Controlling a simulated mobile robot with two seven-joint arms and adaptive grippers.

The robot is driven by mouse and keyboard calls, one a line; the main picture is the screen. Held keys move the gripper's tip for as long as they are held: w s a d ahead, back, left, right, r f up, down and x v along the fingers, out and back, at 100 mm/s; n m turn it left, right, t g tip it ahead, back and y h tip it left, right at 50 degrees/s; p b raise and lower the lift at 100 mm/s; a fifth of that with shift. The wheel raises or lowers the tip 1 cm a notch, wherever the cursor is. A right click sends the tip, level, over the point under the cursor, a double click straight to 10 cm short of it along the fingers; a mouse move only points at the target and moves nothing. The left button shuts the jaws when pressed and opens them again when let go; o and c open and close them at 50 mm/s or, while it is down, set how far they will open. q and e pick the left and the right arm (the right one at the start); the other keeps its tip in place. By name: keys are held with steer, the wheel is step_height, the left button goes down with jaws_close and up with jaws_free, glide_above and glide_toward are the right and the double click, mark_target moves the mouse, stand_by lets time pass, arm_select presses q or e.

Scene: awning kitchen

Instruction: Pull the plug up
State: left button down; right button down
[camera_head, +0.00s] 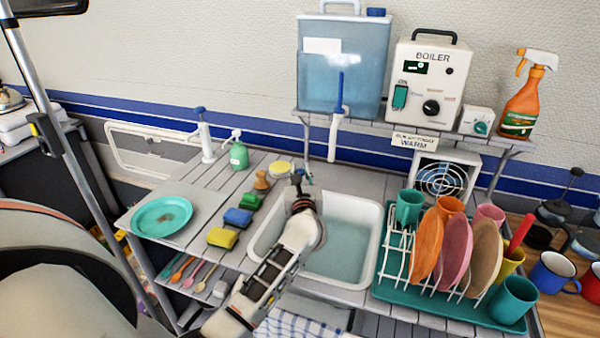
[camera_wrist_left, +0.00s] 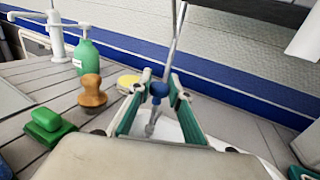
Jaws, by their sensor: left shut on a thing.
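The white sink (camera_head: 372,255) holds blue-green water and sits in the grey slatted counter. My left gripper (camera_head: 298,181) is over the sink's back left part. In the left wrist view, its green-edged fingers (camera_wrist_left: 159,84) are on both sides of a blue knob (camera_wrist_left: 158,91) on a pale stem, which I take for the plug's handle. The gripper is shut on it. The plug's lower end is hidden, and in the head view my gripper covers the plug. My right gripper is not in view.
A green dish rack (camera_head: 385,290) with plates and cups stands right of the sink. Sponges, a wooden-handled brush (camera_head: 262,181) and a green soap bottle (camera_head: 239,155) stand to the left.

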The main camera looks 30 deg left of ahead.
arm_select(q)
steer(key=c, duration=1.9)
jaws_free()
steer(key=v, duration=1.2)
steer(key=shift+f, duration=0.1)
